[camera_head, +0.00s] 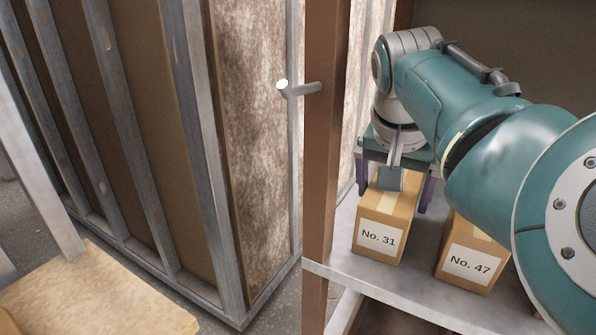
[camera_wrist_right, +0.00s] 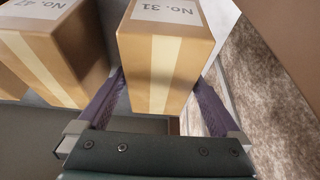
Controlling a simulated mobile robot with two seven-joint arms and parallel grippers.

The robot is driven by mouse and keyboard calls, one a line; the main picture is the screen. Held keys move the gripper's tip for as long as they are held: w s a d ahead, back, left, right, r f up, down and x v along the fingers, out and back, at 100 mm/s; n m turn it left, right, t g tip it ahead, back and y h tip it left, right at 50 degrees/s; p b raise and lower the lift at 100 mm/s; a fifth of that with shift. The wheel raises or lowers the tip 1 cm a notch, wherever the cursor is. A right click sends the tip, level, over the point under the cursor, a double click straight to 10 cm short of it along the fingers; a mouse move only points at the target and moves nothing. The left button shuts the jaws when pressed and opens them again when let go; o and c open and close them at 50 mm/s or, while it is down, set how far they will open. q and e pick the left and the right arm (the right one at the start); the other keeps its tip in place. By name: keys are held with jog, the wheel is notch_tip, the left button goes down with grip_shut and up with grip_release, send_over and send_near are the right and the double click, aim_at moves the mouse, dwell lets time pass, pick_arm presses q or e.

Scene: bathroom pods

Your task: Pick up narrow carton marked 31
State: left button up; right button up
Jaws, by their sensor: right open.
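The narrow carton marked No. 31 (camera_head: 382,226) stands upright on a grey shelf, with tan tape over its top. My right gripper (camera_head: 396,190) is at the far upper part of this carton, reaching over from behind. In the right wrist view, the carton (camera_wrist_right: 165,62) lies between the two purple fingers of my right gripper (camera_wrist_right: 162,95). The fingers are open, one on each side, with a gap showing at least on the left. Whether either finger touches the carton is hard to tell. My left gripper is not in view.
A carton marked No. 47 (camera_head: 467,262) stands to the right on the same shelf (camera_head: 345,262); it also shows in the wrist view (camera_wrist_right: 50,50). A brown post (camera_head: 322,150) rises at the shelf's left. A wooden board (camera_head: 95,295) lies at lower left.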

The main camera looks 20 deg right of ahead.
jog(key=shift+f, duration=0.2)
jog(key=shift+r, duration=0.1)
jog(key=c, duration=1.6)
